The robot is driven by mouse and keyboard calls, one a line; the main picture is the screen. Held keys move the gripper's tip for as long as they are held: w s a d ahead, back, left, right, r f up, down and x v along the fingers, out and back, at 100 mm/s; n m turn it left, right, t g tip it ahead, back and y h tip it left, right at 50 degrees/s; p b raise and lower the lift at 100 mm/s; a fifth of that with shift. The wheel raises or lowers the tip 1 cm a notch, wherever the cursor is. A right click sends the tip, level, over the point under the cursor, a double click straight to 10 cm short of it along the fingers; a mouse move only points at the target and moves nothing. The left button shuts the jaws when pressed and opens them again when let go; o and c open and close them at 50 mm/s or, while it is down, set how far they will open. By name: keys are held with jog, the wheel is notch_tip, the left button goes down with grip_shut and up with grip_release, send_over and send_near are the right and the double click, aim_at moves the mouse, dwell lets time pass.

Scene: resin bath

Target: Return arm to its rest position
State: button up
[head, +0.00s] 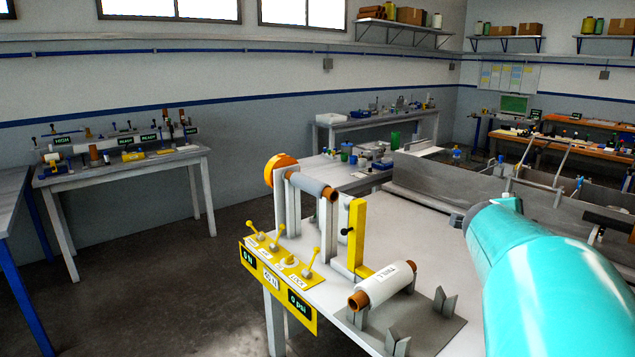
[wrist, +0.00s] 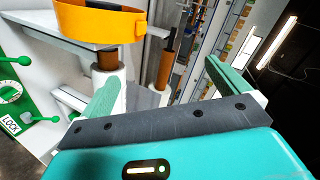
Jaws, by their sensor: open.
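My teal arm (head: 540,270) fills the right side of the head view and reaches over the white bench. My gripper (wrist: 165,76) shows in the wrist view with its two green-padded fingers spread wide and nothing between them. Its fingers are not clearly visible in the head view. Beyond the left finger in the wrist view are a white roll (wrist: 108,76) on a brown core and an orange ring (wrist: 100,18). I cannot tell how far the fingers are from them.
The bench (head: 420,227) carries a roller stand with an orange disc (head: 281,169), a yellow post (head: 357,235), a yellow lever panel (head: 277,285) and a labelled white roll (head: 384,285) on a grey cradle. A long grey trough (head: 440,190) runs behind. Floor at left is clear.

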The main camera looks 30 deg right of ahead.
jog(key=w+a+r+n+t, duration=0.3)
jog(key=w+a+n+t, duration=0.3)
jog(key=w+a, duration=0.25)
jog(key=w+a+f+n+t+y, duration=0.1)
jog(key=w+a+n+y, duration=0.2)
jog(key=a, duration=0.5)
jog(key=w+a+n+t+y, duration=0.1)
jog(key=a+n+t+y, duration=0.2)
jog(key=a, duration=0.4)
jog(key=w+a+f+n+y, duration=0.1)
jog(key=w+a+n+y, duration=0.1)
jog(key=a+n+y, duration=0.45)
jog(key=s+a+f+n+g+y, duration=0.1)
jog(key=s+a+f+n+g, duration=0.2)
jog(key=a, duration=0.4)
jog(key=s+a+f+n+y, duration=0.1)
jog(key=s+a+f+n, duration=0.25)
jog(key=a, duration=0.45)
jog(key=s+a+f+n+g+h, duration=0.1)
jog(key=s+a+f+n+g, duration=0.1)
jog(key=s+f, duration=0.5)
jog(key=s+n+g, duration=0.1)
jog(key=s+g, duration=0.1)
jog(key=shift+s+a+f+n+g, duration=0.25)
jog(key=shift+s+f+n+g, duration=0.05)
jog(key=shift+s, duration=0.05)
